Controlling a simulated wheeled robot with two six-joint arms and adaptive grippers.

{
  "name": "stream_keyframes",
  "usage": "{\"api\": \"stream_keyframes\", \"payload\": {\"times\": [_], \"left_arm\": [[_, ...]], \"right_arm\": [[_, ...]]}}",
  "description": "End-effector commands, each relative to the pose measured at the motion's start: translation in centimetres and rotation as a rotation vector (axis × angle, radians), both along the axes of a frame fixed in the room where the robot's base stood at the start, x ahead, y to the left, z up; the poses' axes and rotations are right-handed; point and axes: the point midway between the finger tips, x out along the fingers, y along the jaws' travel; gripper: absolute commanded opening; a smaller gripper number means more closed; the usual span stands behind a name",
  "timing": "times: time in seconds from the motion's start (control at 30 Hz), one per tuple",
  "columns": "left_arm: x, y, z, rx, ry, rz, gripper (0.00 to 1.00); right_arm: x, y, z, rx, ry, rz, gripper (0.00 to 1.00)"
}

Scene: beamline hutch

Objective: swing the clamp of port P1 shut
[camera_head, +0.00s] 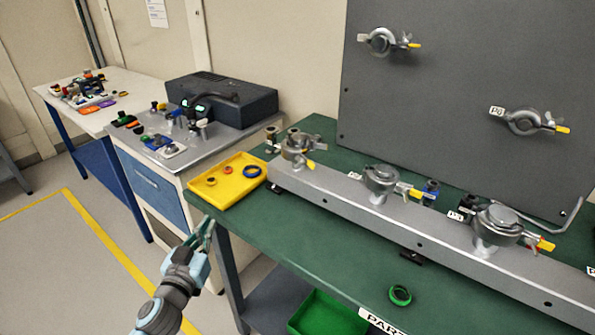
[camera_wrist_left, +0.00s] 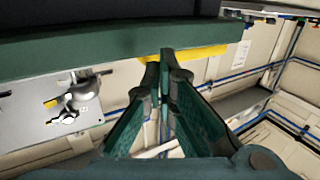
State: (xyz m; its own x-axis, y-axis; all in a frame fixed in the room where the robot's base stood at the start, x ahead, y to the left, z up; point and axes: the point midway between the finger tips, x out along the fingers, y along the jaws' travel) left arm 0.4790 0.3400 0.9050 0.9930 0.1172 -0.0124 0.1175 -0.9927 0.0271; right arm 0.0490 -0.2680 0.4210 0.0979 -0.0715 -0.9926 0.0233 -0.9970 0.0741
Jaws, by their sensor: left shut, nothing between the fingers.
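Three clamped ports stand on the grey rail (camera_head: 330,200): a left one (camera_head: 298,146), a middle one (camera_head: 380,178) and a right one (camera_head: 497,220). Each has a metal clamp with a yellow-tipped part. The small labels are too blurred for me to tell surely which is P1, and I cannot tell how far each clamp is open. My left gripper (camera_head: 207,226) is shut and empty, beside the left front corner of the green bench, apart from all ports. Its closed fingers also show in the left wrist view (camera_wrist_left: 165,58). My right gripper is not in view.
A yellow tray (camera_head: 228,181) with rings lies at the green bench's (camera_head: 330,245) left end. A green ring (camera_head: 400,294) lies near the front. A grey panel (camera_head: 440,90) with two more ports rises behind the rail. A green bin (camera_head: 325,316) sits below.

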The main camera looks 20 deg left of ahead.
Motion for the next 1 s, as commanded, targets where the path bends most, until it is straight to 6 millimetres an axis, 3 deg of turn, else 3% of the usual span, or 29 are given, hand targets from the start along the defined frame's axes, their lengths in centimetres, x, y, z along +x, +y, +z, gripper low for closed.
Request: {"api": "stream_keyframes", "payload": {"times": [0.03,0.1,0.2,0.3,0.47,1.0], "left_arm": [[1.6,-1.1,4.3,0.006,-0.121,-0.112,0.00],[2.8,-3.8,9.5,0.003,-0.238,-0.335,0.00],[2.8,-7.2,13.1,0.015,-0.234,-0.637,0.00],[2.3,-8.6,13.2,0.028,-0.108,-0.811,0.00],[2.5,-9.3,12.6,0.026,-0.022,-0.870,0.00],[10.2,-16.7,12.4,0.020,-0.024,-0.871,0.00]], "right_arm": [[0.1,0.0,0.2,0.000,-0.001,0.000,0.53],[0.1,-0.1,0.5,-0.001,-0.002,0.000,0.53],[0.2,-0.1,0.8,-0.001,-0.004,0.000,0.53],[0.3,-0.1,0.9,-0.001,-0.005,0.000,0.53],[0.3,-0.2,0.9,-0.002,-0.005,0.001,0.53],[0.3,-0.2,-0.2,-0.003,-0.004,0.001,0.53]]}}
